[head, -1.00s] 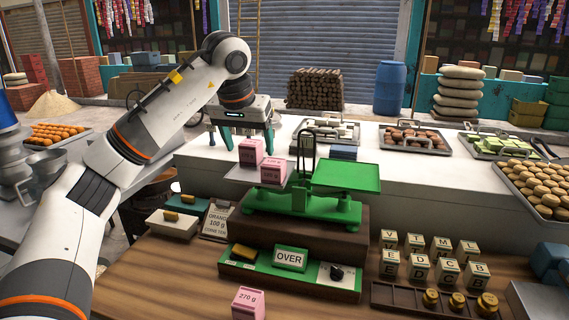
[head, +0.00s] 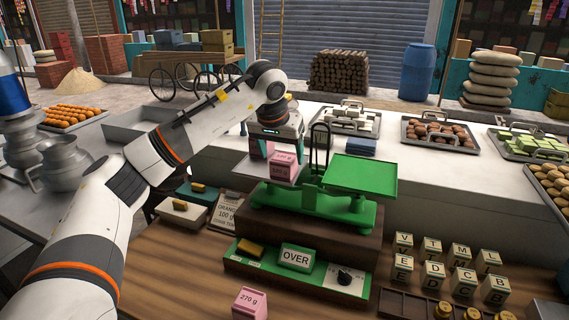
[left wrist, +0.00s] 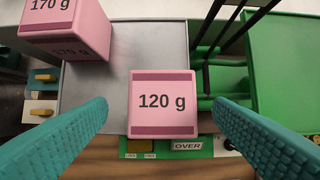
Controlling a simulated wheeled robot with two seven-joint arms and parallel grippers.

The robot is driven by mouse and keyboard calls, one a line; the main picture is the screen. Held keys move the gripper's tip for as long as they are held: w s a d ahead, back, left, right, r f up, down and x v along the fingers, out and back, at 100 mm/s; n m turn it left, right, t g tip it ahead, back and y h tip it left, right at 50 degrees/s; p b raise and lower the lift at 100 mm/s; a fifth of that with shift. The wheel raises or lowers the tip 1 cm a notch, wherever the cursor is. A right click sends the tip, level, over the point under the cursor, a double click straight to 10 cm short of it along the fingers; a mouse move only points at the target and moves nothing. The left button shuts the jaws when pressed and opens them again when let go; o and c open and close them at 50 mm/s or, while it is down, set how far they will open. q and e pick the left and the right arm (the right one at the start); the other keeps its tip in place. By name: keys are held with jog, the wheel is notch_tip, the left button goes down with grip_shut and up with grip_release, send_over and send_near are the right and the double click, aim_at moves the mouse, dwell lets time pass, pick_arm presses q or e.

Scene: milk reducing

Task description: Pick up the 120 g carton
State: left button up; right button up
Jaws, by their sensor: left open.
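The pink 120 g carton (left wrist: 163,103) sits on the metal left pan of the green scale (head: 318,205). In the head view, a pink carton (head: 283,167) shows on that pan just below my left gripper (head: 277,142). In the left wrist view, my left gripper (left wrist: 160,108) is open, with one teal finger on each side of the 120 g carton. Gaps show between the fingers and the carton. My right gripper is not in view.
The scale's dark upright frame (head: 319,145) and empty green right pan (head: 363,175) stand right of the carton. A 270 g carton (head: 250,303) stands on the wooden counter in front. An "OVER" sign (head: 296,257) and lettered blocks (head: 433,275) are nearby.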

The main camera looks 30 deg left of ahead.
aim_at(283, 158)
pick_arm(q)
jog(key=shift+p+x, duration=0.55)
jog(key=shift+x, duration=1.5)
jog(key=shift+r, duration=0.1)
jog(key=c, duration=1.1)
